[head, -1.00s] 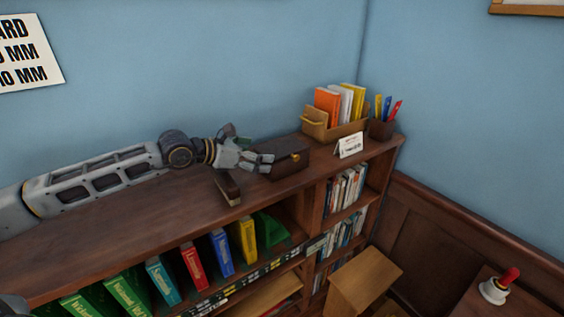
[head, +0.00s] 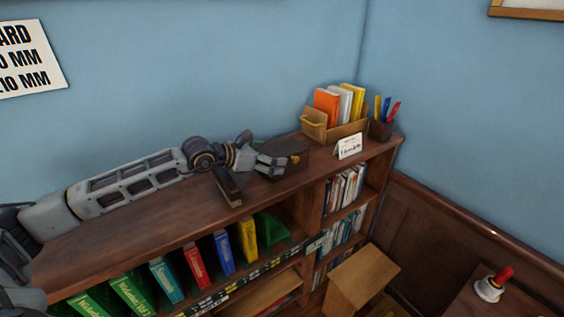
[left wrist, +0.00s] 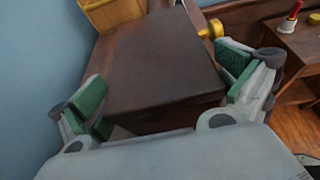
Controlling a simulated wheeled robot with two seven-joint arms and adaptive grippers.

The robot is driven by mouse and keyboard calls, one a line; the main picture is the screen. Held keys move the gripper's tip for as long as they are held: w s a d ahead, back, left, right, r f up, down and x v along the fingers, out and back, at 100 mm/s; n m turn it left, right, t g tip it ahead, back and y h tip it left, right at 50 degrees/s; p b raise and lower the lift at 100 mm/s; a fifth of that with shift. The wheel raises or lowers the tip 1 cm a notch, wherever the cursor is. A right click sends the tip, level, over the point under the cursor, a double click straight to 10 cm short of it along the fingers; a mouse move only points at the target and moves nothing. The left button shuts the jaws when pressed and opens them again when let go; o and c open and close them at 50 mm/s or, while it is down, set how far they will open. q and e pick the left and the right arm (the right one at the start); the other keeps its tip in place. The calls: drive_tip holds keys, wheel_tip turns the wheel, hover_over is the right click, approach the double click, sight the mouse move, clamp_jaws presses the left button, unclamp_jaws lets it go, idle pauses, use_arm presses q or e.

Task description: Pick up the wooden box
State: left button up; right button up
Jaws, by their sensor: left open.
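The dark brown wooden box (head: 293,152) with a small gold clasp sits on top of the bookcase, partly hidden by my left gripper (head: 273,164) in the head view. In the left wrist view the box (left wrist: 160,65) fills the middle, with its gold clasp at the upper right. My left gripper (left wrist: 165,100) is open, with one green-padded finger on each side of the box. I cannot tell whether the pads touch it. My right gripper is not in view.
Behind the box stand a book holder (head: 333,130), a pen cup (head: 381,130) and a white card (head: 349,146). The blue wall runs close behind.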

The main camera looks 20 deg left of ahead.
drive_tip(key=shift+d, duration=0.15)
use_arm(q)
drive_tip(key=shift+c, duration=0.9)
drive_tip(key=shift+r, duration=0.1)
drive_tip(key=c, duration=1)
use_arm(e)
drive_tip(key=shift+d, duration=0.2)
use_arm(q)
drive_tip(key=shift+w+r, duration=0.1)
drive_tip(key=shift+r, duration=0.65)
wheel_tip(320, 180, up, 26)
drive_tip(key=b, duration=0.2)
drive_tip(key=shift+r, duration=0.2)
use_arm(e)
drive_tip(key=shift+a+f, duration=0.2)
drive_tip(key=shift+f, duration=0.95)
